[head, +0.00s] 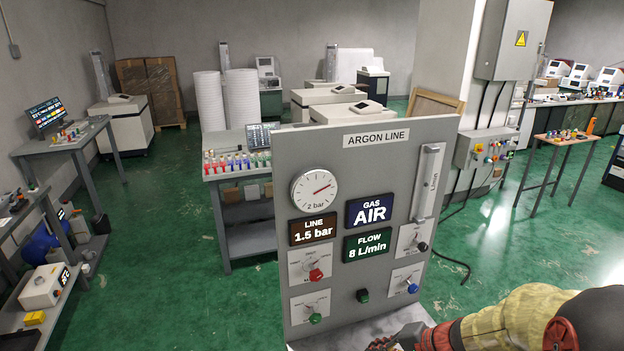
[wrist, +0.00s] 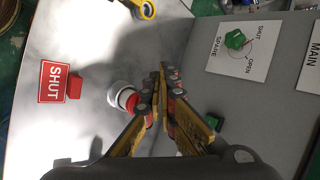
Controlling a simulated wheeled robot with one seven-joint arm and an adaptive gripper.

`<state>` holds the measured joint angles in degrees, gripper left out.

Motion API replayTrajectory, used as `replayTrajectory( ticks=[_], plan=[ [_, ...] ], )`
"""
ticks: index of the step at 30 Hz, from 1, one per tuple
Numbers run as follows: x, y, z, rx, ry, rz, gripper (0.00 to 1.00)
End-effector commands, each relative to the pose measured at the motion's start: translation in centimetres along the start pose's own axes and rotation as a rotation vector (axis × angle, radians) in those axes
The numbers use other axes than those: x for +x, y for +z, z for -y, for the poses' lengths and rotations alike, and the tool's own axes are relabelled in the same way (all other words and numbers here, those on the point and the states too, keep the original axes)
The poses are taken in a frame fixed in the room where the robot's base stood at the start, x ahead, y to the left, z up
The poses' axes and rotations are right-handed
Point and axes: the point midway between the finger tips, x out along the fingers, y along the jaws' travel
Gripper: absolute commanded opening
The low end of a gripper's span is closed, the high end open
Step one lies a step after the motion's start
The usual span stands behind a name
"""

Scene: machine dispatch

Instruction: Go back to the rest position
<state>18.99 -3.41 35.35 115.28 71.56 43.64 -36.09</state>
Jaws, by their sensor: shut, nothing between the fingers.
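My gripper (wrist: 166,72) is shut and empty, its fingertips together near the argon panel's base plate (wrist: 55,120). In the head view the gripper (head: 390,340) shows at the bottom edge, in front of the panel's lower right part. The grey ARGON LINE panel (head: 346,150) stands upright with a dial, lit readouts and coloured knobs. The readouts say line 1.5 bar, gas AIR and flow 8 L/min. In the wrist view a green SPARE knob (wrist: 236,40) is to the right of the fingers. A red SHUT tag (wrist: 52,82) lies to the left.
A white and red round item (wrist: 122,97) lies just left of the fingers, partly hidden. A yellow ring-shaped item (wrist: 146,9) is above. A bench with coloured small parts (head: 240,172) stands behind the panel. Green floor (head: 150,240) is open to the left.

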Motion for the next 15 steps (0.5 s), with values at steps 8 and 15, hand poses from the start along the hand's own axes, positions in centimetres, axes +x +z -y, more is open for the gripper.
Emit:
replayTrajectory(
  ticks=[8,15],
  plan=[
    [-7.1,8.7,-1.7,-0.165,0.259,0.121,0.0],
    [-16.2,13.3,-3.2,-0.465,0.525,0.024,0.0]
  ],
)
